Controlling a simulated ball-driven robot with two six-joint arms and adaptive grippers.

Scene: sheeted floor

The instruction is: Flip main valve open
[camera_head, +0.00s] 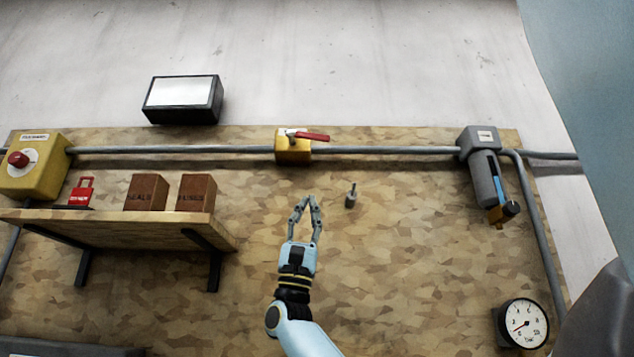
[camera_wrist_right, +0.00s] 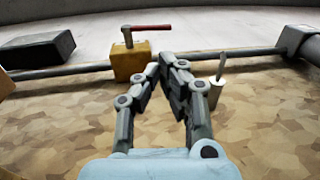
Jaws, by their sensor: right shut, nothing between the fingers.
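The main valve (camera_head: 292,148) is a yellow block on the grey pipe, with a red lever (camera_head: 312,136) on it. In the head view the lever points right, roughly along the pipe. The valve body (camera_wrist_right: 131,61) and red lever (camera_wrist_right: 147,28) also show in the right wrist view, beyond the fingers and to their left. My right gripper (camera_head: 309,199) is shut and empty, below the valve and apart from it. Its fingertips (camera_wrist_right: 169,60) meet in the wrist view. My left gripper is not in view.
A small grey peg (camera_head: 350,196) stands right of my right gripper. A shelf (camera_head: 120,226) with brown boxes (camera_head: 197,192) and a red lock (camera_head: 82,192) is at left. A yellow box with red button (camera_head: 33,168), a filter unit (camera_head: 484,170) and a gauge (camera_head: 524,323) are around.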

